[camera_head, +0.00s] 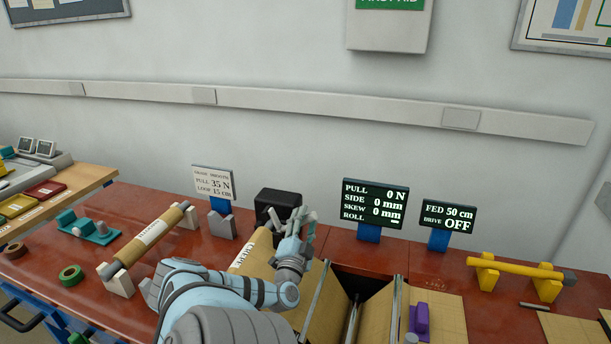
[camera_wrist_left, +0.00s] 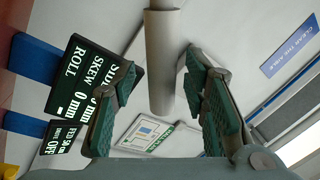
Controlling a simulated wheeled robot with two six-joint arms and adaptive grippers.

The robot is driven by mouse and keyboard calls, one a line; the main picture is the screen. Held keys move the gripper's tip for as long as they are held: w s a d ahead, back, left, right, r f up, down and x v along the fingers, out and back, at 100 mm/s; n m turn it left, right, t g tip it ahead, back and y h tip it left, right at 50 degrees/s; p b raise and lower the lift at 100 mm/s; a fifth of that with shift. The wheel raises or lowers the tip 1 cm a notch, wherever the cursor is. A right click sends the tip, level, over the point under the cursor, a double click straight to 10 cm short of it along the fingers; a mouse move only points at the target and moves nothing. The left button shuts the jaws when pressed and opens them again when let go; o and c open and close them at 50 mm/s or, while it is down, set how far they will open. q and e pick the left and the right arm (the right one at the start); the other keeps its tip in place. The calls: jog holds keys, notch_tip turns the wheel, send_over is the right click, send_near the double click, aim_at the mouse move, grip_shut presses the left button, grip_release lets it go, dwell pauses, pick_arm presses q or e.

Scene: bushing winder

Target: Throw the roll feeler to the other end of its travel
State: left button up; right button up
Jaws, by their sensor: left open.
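My left gripper (camera_head: 297,226) is open above the brown board of the winder, in front of a black box (camera_head: 277,206). In the left wrist view its two padded fingers (camera_wrist_left: 160,110) stand apart. A grey round rod (camera_wrist_left: 163,62) reaches down from the top between them, with a gap on each side. It looks like a lever and may be the roll feeler, but I cannot tell for sure. In the head view the gripper and arm hide most of that spot. My right gripper is out of view.
A drive display (camera_head: 447,215) reads OFF. A brown labelled roll (camera_head: 149,238) lies on white stands at left. A yellow bar (camera_head: 515,267) sits on stands at right. A purple block (camera_head: 420,318) stands near the front. The red tabletop (camera_head: 440,268) is clear between displays and bar.

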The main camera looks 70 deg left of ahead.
pick_arm(q)
jog(key=v, duration=0.7)
